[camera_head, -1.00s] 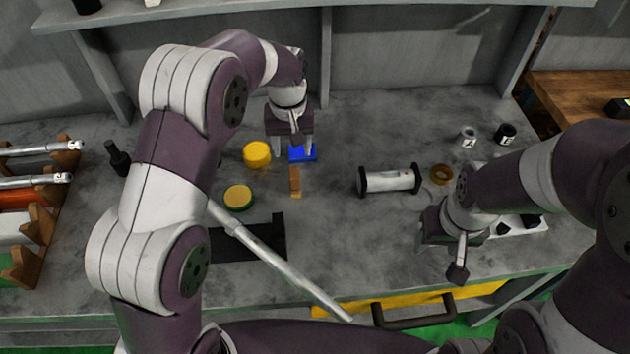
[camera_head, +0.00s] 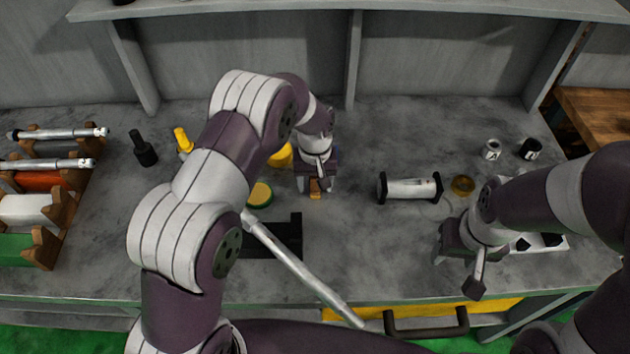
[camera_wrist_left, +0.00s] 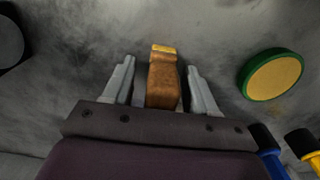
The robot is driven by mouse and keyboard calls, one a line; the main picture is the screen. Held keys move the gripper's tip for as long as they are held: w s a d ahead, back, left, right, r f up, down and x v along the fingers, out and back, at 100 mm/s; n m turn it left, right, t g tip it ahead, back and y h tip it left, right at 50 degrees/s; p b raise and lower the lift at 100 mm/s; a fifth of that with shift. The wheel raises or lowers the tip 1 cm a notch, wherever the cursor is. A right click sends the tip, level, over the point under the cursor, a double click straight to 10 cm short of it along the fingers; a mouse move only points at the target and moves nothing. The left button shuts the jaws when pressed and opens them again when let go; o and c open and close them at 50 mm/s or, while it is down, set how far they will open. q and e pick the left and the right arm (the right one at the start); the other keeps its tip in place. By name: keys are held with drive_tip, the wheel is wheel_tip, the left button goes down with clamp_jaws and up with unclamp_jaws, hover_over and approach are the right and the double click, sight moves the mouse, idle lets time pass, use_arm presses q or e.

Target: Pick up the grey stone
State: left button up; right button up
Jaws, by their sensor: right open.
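I cannot pick out a grey stone with certainty in either view. My left gripper (camera_head: 316,190) points down over the bench. In the left wrist view its open fingers (camera_wrist_left: 160,66) stand on either side of a brown block with a yellowish end (camera_wrist_left: 163,82), with gaps beside it. The block also shows under the gripper in the head view (camera_head: 315,188). My right gripper (camera_head: 455,256) is open over the bench front at the right, beside a pale tray; its fingertips are partly hidden.
A green-rimmed yellow disc (camera_head: 260,195) lies left of the block; a yellow round piece (camera_head: 281,155) is behind it. A black-ended cylinder (camera_head: 410,189) and a brown ring (camera_head: 462,185) lie right. Wooden racks (camera_head: 62,205) stand far left.

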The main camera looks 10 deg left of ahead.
use_arm(q)
clamp_jaws()
drive_tip(key=shift+r, duration=0.15)
drive_tip(key=shift+r, duration=0.3)
wheel_tip(320, 180, up, 3)
drive_tip(key=shift+w+f, duration=0.1)
drive_tip(key=s+d+r+b, duration=0.1)
drive_tip(key=s+d+r, duration=0.3)
drive_tip(key=d+r, duration=0.3)
drive_tip(key=d, duration=0.4)
drive_tip(key=shift+r, duration=0.2)
